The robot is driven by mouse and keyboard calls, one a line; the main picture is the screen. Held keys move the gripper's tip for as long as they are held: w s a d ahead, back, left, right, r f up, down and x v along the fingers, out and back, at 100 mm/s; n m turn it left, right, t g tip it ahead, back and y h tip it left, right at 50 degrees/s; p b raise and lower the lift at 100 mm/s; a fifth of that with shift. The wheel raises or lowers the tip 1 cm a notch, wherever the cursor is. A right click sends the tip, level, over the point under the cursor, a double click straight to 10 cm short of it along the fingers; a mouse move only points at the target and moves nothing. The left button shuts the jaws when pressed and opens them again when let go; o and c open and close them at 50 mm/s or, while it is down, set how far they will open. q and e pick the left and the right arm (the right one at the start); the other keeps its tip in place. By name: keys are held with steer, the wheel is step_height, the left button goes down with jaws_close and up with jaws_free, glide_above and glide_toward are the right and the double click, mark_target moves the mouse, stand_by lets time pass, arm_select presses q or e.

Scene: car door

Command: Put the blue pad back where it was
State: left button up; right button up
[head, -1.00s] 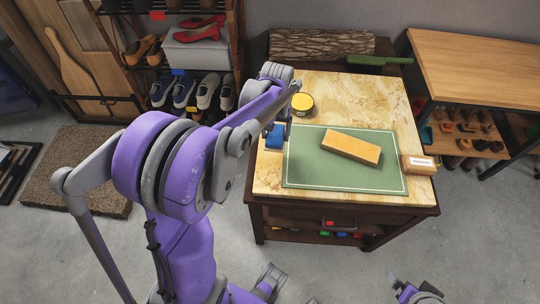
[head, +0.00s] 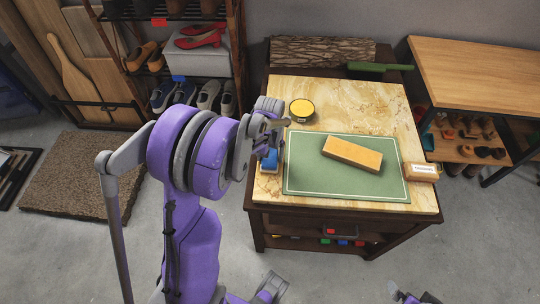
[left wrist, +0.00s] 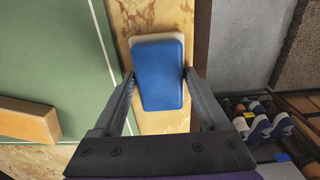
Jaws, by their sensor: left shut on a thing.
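The blue pad (head: 269,163) is a small block with a pale underside. It is at the left edge of the table, left of the green mat (head: 300,180). My left gripper (head: 268,150) is shut on it. The left wrist view shows the blue pad (left wrist: 158,75) between the two fingers of the left gripper (left wrist: 160,82), over the marbled top beside the mat. I cannot tell whether it touches the tabletop. Part of my right arm shows at the bottom edge of the head view; its jaws cannot be made out.
A tan block (head: 352,152) lies on the mat. A round yellow tin (head: 301,109) stands behind it. A labelled wooden block (head: 421,172) is at the table's right edge. A green-handled brush (head: 380,67) lies at the back.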

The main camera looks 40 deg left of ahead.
arm_select(q)
steer(key=shift+f, duration=0.15)
steer(key=o, duration=1)
steer(key=shift+r, duration=0.3)
step_height(320, 180, up, 11)
steer(key=p, duration=0.1)
steer(key=s+d+m+t, duration=0.1)
steer(key=s+d+m, duration=0.1)
steer(key=s+d, duration=0.3)
steer(key=s+d+m+t, duration=0.2)
steer(key=s+d, duration=0.2)
steer(key=d, duration=0.2)
steer(key=s+d+r+m+t, duration=0.1)
steer(key=s+d+m+t, duration=0.1)
steer(key=s+d, duration=0.3)
steer(key=shift+s+d+m, duration=0.3)
steer(key=shift+d+m, duration=0.1)
steer(key=shift+d, duration=0.15)
